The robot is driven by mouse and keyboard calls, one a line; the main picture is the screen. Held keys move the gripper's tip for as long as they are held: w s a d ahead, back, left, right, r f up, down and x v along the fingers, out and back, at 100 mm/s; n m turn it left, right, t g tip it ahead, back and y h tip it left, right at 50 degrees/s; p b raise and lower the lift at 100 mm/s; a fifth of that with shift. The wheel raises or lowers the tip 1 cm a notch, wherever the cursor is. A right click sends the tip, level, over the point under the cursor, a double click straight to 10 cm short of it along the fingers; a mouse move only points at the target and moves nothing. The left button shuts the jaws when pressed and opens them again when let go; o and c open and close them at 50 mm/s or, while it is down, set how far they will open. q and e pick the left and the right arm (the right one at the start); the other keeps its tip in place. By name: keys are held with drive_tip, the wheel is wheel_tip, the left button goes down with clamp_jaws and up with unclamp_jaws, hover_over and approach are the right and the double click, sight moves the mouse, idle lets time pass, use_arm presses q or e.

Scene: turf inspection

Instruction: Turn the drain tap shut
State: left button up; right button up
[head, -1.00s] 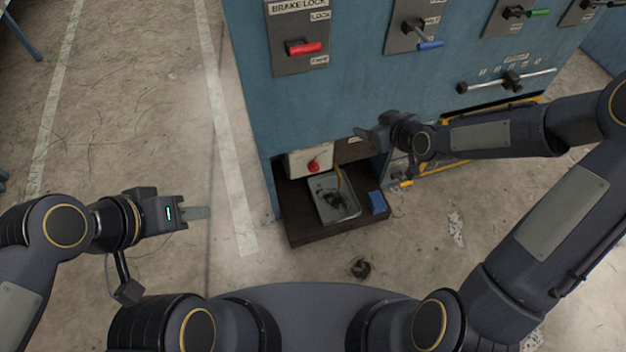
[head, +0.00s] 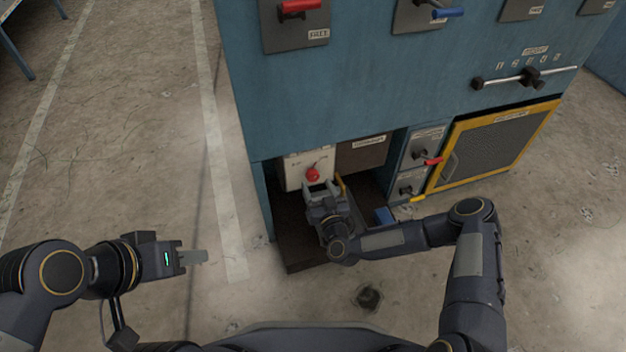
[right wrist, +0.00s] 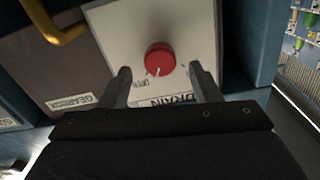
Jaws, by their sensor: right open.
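The drain tap is a red round knob (head: 313,174) on a pale panel (head: 294,172) in the low recess of the blue machine. In the right wrist view the knob (right wrist: 160,58) has a white pointer line toward its lower side, and the panel reads DRAIN, with OPEN partly legible. My right gripper (head: 322,187) is open just in front of the panel. In the right wrist view its two fingers (right wrist: 163,82) stand either side of the knob's lower part, apart from it. My left gripper (head: 205,257) is off to the left over bare floor, its fingertips seen edge-on.
A yellow bent handle (right wrist: 65,30) is left of the panel in the wrist view, near the GEARBOX label (right wrist: 72,101). A yellow-framed mesh door (head: 495,145) stands right.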

sight(314, 179)
drive_tip(key=b+x, duration=0.1)
drive_tip(key=x, duration=0.4)
drive_tip(key=shift+s, duration=0.1)
drive_tip(key=c, duration=1)
